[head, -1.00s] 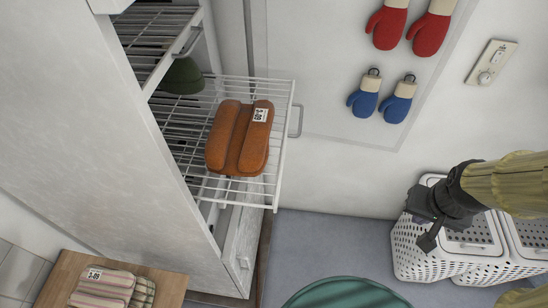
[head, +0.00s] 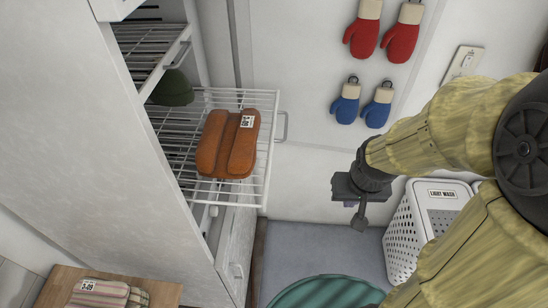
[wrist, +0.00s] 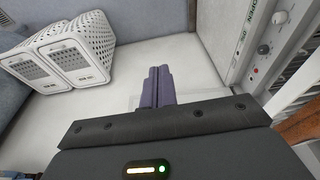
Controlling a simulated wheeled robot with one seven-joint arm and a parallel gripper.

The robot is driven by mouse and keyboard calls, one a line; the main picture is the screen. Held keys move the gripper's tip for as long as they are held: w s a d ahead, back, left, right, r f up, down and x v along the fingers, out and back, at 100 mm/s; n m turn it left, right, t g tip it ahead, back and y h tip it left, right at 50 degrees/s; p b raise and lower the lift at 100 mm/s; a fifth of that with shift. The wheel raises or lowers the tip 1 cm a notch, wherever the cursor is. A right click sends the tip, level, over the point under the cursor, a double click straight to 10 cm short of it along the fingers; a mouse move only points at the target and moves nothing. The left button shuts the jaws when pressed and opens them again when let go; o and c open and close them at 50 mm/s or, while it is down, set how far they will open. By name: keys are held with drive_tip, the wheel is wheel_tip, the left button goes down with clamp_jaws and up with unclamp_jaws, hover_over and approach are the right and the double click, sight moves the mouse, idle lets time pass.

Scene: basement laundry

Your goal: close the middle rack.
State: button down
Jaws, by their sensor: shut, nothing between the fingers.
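The middle rack (head: 262,150) is a white wire shelf pulled out of the tall white cabinet (head: 150,150). Its handle (head: 283,126) is on the right front edge. An orange-brown folded bundle (head: 228,145) with a white tag lies on the rack. A dark green cap-like thing (head: 173,88) sits farther in, partly inside the cabinet. My gripper (head: 350,203) is to the right of the rack, apart from it and its handle. In the wrist view its purple-grey fingers (wrist: 157,86) are together and empty. The rack's edge and the bundle (wrist: 302,124) show at the right there.
The upper rack (head: 155,50) is above. White laundry baskets (head: 405,235) stand on the floor at right. Red mittens (head: 364,38) and blue mittens (head: 346,108) hang on the wall. A green round thing (head: 325,292) and a wooden surface (head: 55,290) with striped cloths are in front.

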idle(0.3)
drive_tip(key=w+a+r+m+g+y+p, duration=0.1)
drive_tip(key=w+a+r+m+y, duration=0.1)
drive_tip(key=w+m, duration=0.4)
drive_tip(key=w+a+r+m+g+y+p, duration=0.1)
drive_tip(key=w+r+m+y, duration=0.4)
drive_tip(key=m, duration=0.7)
drive_tip(key=shift+w+a+y+p, duration=0.3)
drive_tip(key=shift+w+a+y, duration=0.15)
drive_tip(key=shift+a+y, duration=0.45)
drive_tip(key=shift+d, duration=0.15)
drive_tip(key=a+r+p+x, duration=0.2)
drive_tip(key=p+x, duration=0.1)
drive_tip(key=x, duration=0.9)
drive_tip(key=shift+a+f+p, duration=0.2)
drive_tip(key=shift+a+p, duration=0.15)
